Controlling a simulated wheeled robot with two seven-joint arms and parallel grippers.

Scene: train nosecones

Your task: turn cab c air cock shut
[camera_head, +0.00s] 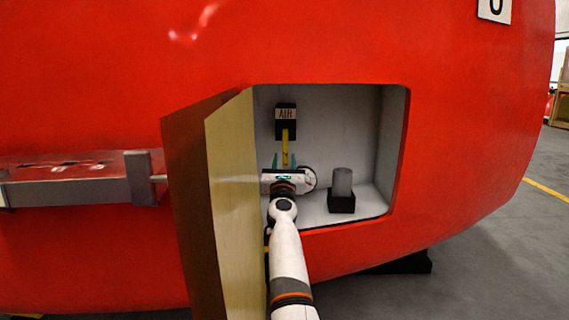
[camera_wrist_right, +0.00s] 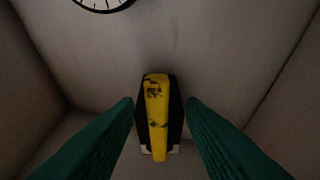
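The air cock has a black block labelled "AIR" (camera_head: 286,113) on the back wall of an open recess in the red nosecone. Its yellow handle (camera_head: 285,148) hangs straight down from the block in the head view. In the right wrist view the worn yellow handle (camera_wrist_right: 155,118) lies between the two green fingers, with a gap on each side. My right gripper (camera_head: 283,161) is inside the recess, open around the handle's lower end and not visibly touching it. My left gripper is not in view.
An open door (camera_head: 232,190) stands left of my right arm, close to it. A grey cylinder on a black base (camera_head: 342,188) stands on the recess floor at right. A round gauge (camera_wrist_right: 103,2) shows in the wrist view. Recess walls surround the gripper.

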